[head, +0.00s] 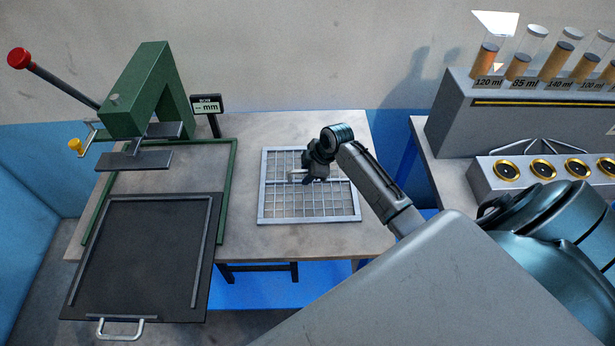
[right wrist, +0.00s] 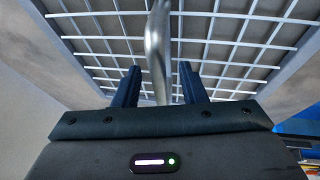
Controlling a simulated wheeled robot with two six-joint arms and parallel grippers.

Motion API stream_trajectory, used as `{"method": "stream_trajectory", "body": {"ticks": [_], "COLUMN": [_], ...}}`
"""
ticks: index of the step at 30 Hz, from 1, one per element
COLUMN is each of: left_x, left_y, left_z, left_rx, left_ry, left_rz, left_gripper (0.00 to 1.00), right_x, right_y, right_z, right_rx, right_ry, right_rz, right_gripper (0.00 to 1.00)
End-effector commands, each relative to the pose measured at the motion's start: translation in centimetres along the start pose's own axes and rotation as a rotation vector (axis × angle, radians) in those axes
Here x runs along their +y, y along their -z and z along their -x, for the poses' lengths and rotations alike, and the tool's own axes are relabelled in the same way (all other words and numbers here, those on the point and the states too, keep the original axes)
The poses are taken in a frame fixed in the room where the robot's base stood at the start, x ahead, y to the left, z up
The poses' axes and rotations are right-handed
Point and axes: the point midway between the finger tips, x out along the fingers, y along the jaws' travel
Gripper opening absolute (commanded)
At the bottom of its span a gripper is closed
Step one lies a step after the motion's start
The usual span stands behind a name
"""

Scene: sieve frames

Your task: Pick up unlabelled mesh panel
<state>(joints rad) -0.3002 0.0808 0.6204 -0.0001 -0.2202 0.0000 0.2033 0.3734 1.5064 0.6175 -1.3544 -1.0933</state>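A mesh panel with a light metal frame (head: 310,220) and a square grid lies flat on the table, with no label that I can see. My right gripper (head: 296,176) is over the panel's middle left. In the right wrist view, the grid (right wrist: 240,15) fills the upper part. A smooth metal bar (right wrist: 158,45), seemingly the panel's handle or crossbar, runs between the two dark fingers (right wrist: 160,88). The fingers are apart with a gap showing on each side of the bar. My left gripper is not in view.
A green press (head: 150,95) with a red-knobbed lever and a small "mm" display (head: 207,104) stand at the left back. A dark tray (head: 135,255) with a handle juts out at the front left. Labelled tubes (head: 485,60) stand on a grey rack at right.

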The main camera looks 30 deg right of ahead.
Motion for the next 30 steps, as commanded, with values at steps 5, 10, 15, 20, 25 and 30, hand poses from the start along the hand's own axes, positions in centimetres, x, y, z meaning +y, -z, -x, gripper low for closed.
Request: {"method": "stream_trajectory", "body": {"ticks": [5, 10, 15, 20, 25, 30], "left_x": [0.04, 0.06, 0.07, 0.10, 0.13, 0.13], "left_y": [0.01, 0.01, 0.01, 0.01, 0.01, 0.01], "left_z": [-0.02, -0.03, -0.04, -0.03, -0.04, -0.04], "left_rx": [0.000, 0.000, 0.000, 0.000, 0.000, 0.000], "left_ry": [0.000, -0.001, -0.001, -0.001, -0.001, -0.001], "left_rz": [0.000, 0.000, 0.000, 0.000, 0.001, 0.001], "left_gripper": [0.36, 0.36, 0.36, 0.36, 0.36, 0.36], "right_x": [0.00, -0.04, -0.08, -0.09, -0.09, -0.10], "right_y": [-0.01, -0.07, -0.15, -0.17, -0.18, -0.18], "right_z": [-0.01, -0.16, -0.37, -0.42, -0.42, -0.42], "right_rx": [0.000, 0.000, 0.001, 0.000, 0.000, 0.000], "right_ry": [0.000, 0.000, 0.000, -0.001, 0.000, 0.000], "right_rz": [0.000, 0.000, 0.000, 0.000, 0.000, 0.000], "right_gripper": [0.38, 0.38, 0.38, 0.38, 0.32, 0.00]}}
